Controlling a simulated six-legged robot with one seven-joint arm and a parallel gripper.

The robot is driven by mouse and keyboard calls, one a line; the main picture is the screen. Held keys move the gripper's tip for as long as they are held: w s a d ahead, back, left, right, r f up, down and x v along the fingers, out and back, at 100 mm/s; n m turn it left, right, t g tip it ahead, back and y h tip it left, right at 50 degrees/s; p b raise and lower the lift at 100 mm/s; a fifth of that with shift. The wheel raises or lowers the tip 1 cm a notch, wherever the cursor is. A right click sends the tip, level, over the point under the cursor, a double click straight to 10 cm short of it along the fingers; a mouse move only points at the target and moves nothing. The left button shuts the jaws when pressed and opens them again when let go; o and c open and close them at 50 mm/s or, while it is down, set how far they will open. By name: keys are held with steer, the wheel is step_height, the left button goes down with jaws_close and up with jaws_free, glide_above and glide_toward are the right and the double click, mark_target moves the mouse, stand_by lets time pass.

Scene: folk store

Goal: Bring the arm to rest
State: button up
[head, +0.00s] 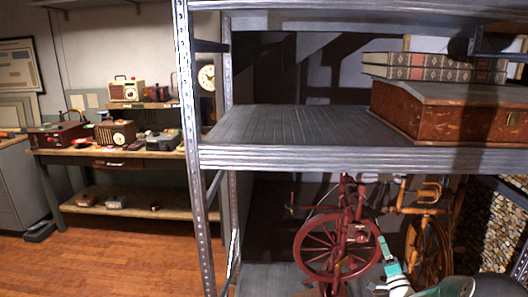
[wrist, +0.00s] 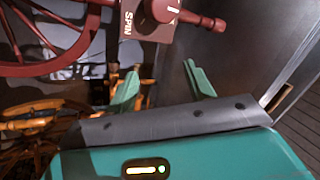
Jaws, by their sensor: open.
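My gripper (wrist: 163,84) shows in the wrist view as two green fingers spread apart with nothing between them. In the head view part of my gripper (head: 388,252) is at the lower right, in front of the lower shelf. A dark red spinning wheel (head: 331,246) stands there just left of it; it also shows in the wrist view (wrist: 55,62), with a block marked "SPIN" (wrist: 150,20) beyond the fingers. I cannot tell whether the gripper touches the wheel.
The grey metal rack (head: 300,158) has a mostly bare middle shelf with a brown case (head: 450,115) and books (head: 425,67) at right. An orange-brown spinning wheel (head: 428,245) stands right of the red one. A workbench (head: 110,152) stands at left beyond open wooden floor (head: 120,240).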

steer(key=w+a+r+n+g, duration=0.2)
steer(key=a+r+n+g, duration=0.2)
steer(key=a+r, duration=0.4)
steer(key=s+a+r+n+g+h, duration=0.25)
steer(key=s+a+r+g, duration=0.3)
steer(key=s+r, duration=0.35)
steer(key=s+a+n+g, duration=0.2)
steer(key=s+a, duration=0.4)
steer(key=s, duration=1.1)
steer(key=s+a+n+g+y, duration=0.1)
steer(key=s+a+n+g, duration=0.2)
steer(key=s, duration=1.5)
steer(key=a+g, duration=0.2)
steer(key=shift+s+a+r, duration=0.15)
steer(key=shift+a+r, duration=0.15)
steer(key=shift+a, duration=0.1)
steer(key=shift+d+g, duration=0.1)
steer(key=shift+g, duration=0.15)
